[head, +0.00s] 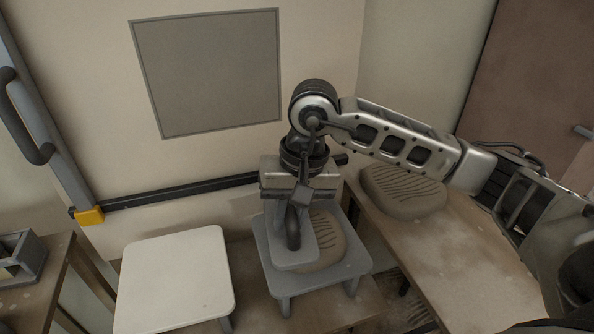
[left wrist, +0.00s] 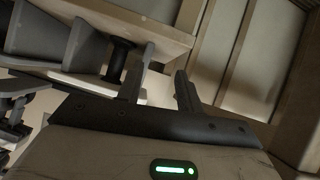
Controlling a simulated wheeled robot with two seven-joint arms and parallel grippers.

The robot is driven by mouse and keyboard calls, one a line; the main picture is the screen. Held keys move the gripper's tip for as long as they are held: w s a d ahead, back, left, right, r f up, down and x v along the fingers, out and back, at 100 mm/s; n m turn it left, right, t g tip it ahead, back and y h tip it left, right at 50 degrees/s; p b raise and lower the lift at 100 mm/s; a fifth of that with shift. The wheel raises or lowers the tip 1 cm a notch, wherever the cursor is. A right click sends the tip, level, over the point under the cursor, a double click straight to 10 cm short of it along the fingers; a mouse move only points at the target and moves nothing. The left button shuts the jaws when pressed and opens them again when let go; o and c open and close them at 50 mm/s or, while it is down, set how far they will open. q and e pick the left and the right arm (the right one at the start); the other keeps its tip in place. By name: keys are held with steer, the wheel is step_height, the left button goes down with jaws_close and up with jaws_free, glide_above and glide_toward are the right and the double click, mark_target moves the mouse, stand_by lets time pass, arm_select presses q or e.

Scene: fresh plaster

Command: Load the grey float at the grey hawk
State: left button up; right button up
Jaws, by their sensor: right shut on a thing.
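My right gripper (head: 298,198) is shut on the dark handle of the grey float (head: 287,260). The float's flat plate is over the left part of the grey hawk (head: 352,268), overlapping a grooved plaster lump (head: 327,240) on it. I cannot tell whether the plate touches the lump. The hawk is a low grey stand with short legs on a wooden surface. My left gripper (left wrist: 160,88) shows only in the left wrist view, with its two fingers apart and nothing between them.
A white hawk-like stand (head: 180,278) is left of the grey one. A larger grooved plaster lump (head: 403,190) lies on the right bench (head: 455,250). A grey box (head: 22,262) is at far left. A framed grey patch (head: 207,72) is on the wall above a black rail (head: 180,190).

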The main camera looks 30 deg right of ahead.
mark_target(304, 222)
steer(key=d+r+m, duration=0.1)
steer(key=m, duration=0.1)
steer(key=d+r+m, duration=0.1)
steer(key=m, duration=0.1)
steer(key=d+r+m+t, duration=0.1)
steer(key=m, duration=0.1)
steer(key=shift+w+d+h+p, duration=0.15)
steer(key=shift+w+h+p, duration=0.15)
steer(key=shift+w+d+r+m, duration=0.1)
steer(key=shift+d+m, duration=0.25)
steer(key=shift+m, duration=0.45)
steer(key=shift+f+b, duration=0.6)
steer(key=shift+f, duration=0.25)
step_height(304, 222, down, 3)
steer(key=shift+r+b, duration=0.15)
steer(key=shift+b, duration=0.65)
steer(key=shift+f+b, duration=0.35)
steer(key=shift+f, duration=0.35)
arm_select(q)
steer(key=shift+s+d+f, duration=0.1)
steer(key=shift+s+f, duration=0.4)
steer(key=shift+f, duration=0.25)
steer(key=shift+r, duration=0.1)
steer(key=shift+f, duration=0.35)
arm_select(e)
steer(key=shift+f, duration=0.2)
